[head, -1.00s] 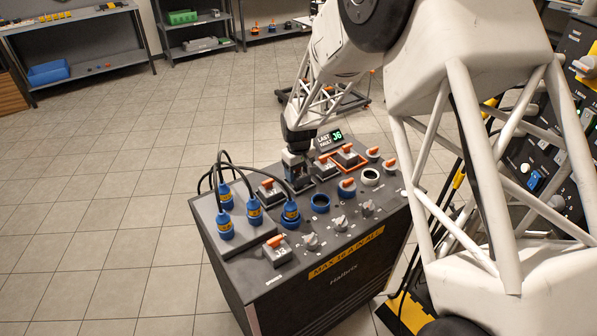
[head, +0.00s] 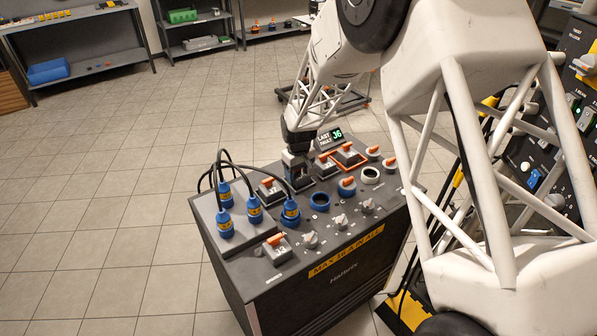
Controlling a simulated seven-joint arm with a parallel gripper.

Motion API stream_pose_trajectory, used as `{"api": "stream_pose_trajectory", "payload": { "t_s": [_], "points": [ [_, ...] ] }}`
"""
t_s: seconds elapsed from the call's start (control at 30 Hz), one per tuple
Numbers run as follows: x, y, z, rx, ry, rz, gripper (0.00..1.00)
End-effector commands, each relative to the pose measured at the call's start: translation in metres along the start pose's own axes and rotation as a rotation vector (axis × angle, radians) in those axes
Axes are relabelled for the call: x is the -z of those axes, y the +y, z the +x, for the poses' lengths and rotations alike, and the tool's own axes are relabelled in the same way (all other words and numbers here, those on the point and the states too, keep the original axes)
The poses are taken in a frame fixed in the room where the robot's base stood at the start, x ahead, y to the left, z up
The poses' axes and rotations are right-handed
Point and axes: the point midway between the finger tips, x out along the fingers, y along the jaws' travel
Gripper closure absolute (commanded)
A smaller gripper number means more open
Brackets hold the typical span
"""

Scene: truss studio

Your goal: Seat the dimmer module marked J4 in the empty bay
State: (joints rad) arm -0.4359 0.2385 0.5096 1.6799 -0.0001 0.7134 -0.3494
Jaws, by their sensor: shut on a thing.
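My gripper (head: 297,172) points down over the back row of the dark console (head: 325,240), its jaws closed around a module whose body is mostly hidden; its marking cannot be read. Whether that module is down in a bay or just above it, I cannot tell. To its left is a grey module with an orange handle (head: 269,189). To its right are another orange-handled module (head: 326,165) and one in an orange frame (head: 347,155). A separate orange-handled module (head: 278,248) sits at the front left; its small mark is not clear. No empty bay is clearly visible.
Blue plugs (head: 254,211) with black cables stand close on the left of the gripper.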

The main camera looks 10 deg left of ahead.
Motion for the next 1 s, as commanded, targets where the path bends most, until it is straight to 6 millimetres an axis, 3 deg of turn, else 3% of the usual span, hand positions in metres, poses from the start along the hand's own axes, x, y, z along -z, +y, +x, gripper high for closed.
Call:
{"api": "stream_pose_trajectory", "payload": {
  "t_s": [0.83,0.87,1.0],
  "points": [
    [0.0001,0.0000,0.0069,0.000,0.000,0.000,0.69],
    [0.0001,0.0000,0.0069,0.000,0.000,0.000,0.33],
    [0.0001,0.0000,0.0070,0.000,0.000,0.000,0.12]
  ]
}}
